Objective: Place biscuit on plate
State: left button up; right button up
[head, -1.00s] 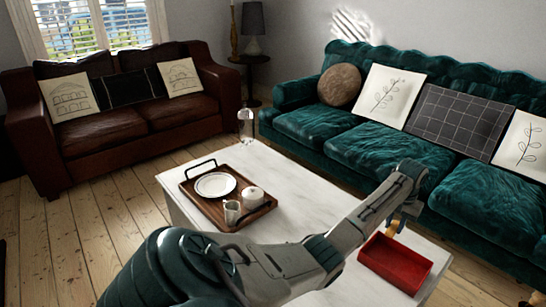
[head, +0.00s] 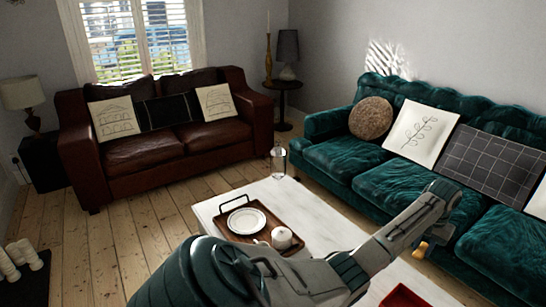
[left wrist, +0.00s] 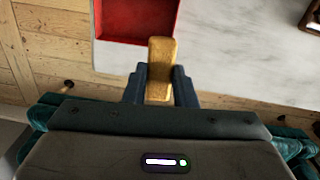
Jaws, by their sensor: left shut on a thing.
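My left gripper (left wrist: 159,87) is shut on a golden-brown oblong biscuit (left wrist: 161,58), seen in the left wrist view. In the head view the gripper hangs at the end of my left arm, and a bit of the biscuit (head: 420,250) shows below it. The white plate (head: 246,221) lies on a brown wooden tray (head: 283,223) on the white table, far to the left of the gripper. My right gripper is not in view.
A red box (head: 404,297) stands on the white table (head: 322,212) near the gripper. A white lidded pot (head: 282,237) sits on the tray beside the plate. A clear glass vessel (head: 278,162) stands at the table's far end. A green sofa (head: 350,160) runs along the right.

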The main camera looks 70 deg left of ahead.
aim_at(239, 221)
jog(key=k+j+u, duration=0.15)
jog(key=j, duration=0.9)
jog(key=j+u, duration=0.15)
jog(key=j, duration=0.85)
jog(key=k, duration=0.05)
